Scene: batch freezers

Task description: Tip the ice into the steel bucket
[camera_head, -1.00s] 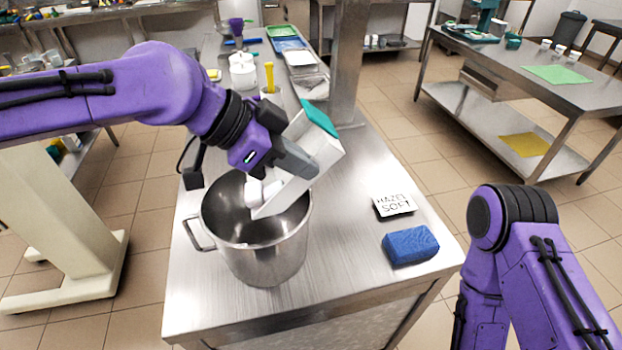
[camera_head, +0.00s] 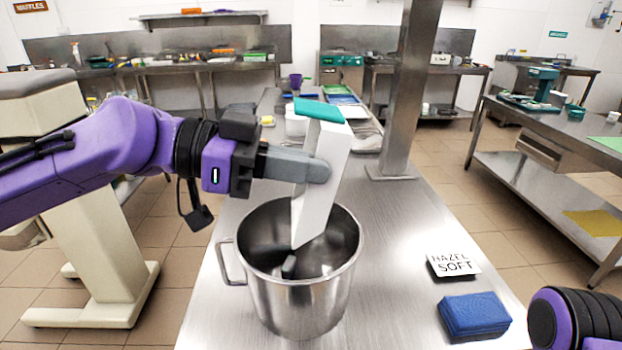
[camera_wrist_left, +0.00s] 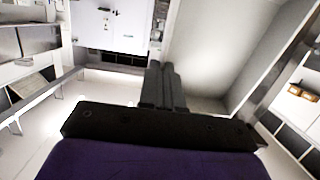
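The steel bucket (camera_head: 300,300) stands upright on the steel table, with its handle to the left. My left gripper (camera_head: 316,170) is shut on a white container (camera_head: 322,200) with a teal end. The container is steeply tilted over the bucket, teal end up and its lower corner inside the bucket's mouth. In the left wrist view the gripper fingers (camera_wrist_left: 163,85) meet the container's pale wall (camera_wrist_left: 215,55). I see no ice cubes now; part of the bucket's inside is hidden, and a small dark shape shows in it. My right gripper is out of view.
A steel post (camera_head: 405,100) rises behind on the right. Trays (camera_head: 340,97) and white tubs (camera_head: 296,122) stand farther back. The table between bucket and card is clear.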

